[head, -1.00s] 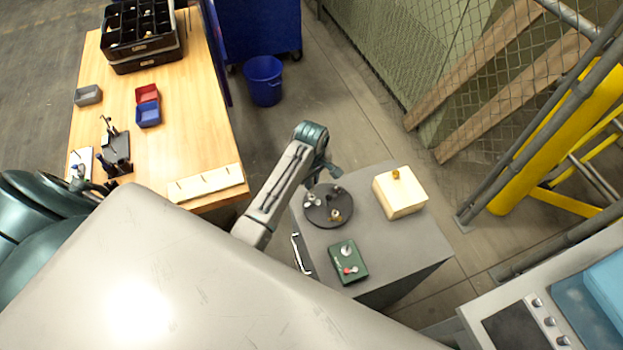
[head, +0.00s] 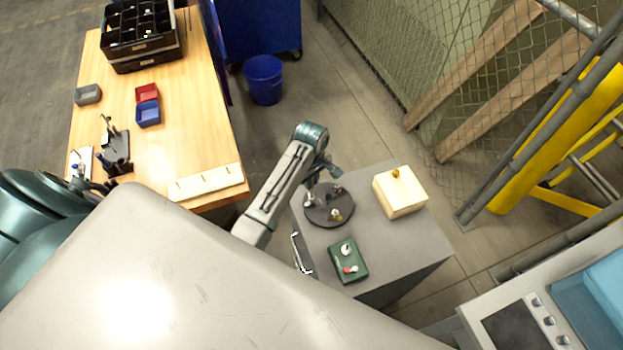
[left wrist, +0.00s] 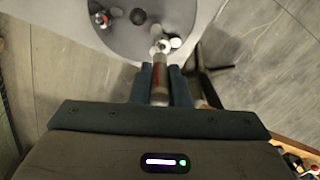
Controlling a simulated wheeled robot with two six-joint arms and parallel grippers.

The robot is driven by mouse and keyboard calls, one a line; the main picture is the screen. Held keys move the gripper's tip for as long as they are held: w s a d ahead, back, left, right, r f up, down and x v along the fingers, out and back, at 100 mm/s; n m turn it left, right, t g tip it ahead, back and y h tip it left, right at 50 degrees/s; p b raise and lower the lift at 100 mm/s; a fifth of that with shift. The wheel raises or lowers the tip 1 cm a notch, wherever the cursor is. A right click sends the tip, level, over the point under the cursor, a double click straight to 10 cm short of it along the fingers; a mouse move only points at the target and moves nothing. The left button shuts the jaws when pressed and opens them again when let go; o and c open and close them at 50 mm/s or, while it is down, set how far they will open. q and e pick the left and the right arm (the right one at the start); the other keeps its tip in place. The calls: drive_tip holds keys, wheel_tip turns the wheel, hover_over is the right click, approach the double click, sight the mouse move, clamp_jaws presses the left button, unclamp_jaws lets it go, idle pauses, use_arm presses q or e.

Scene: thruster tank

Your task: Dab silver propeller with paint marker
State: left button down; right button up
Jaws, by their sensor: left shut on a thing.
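My left gripper (head: 312,182) is over the left edge of a dark round disc (head: 322,215) on a grey cabinet. It is shut on a slim paint marker (left wrist: 159,82), which shows between its fingers in the left wrist view. The silver propeller (head: 309,199) is at the disc's left side, just under the gripper. In the left wrist view the silver propeller (left wrist: 161,46) is at the marker's far end; I cannot tell whether they touch. My right gripper is out of view.
A green box (head: 346,265) with a red knob and a pale block (head: 402,197) with a yellow knob share the cabinet (head: 400,245). A wooden table (head: 190,130) with bins stands at the left. A blue bucket (head: 264,82) is on the floor behind.

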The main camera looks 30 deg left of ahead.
use_arm(q)
drive_tip(key=shift+s+f, duration=0.1)
drive_tip(key=shift+f, duration=0.2)
idle(1.4)
drive_tip(key=shift+r, duration=0.1)
drive_tip(key=shift+r, duration=2.4)
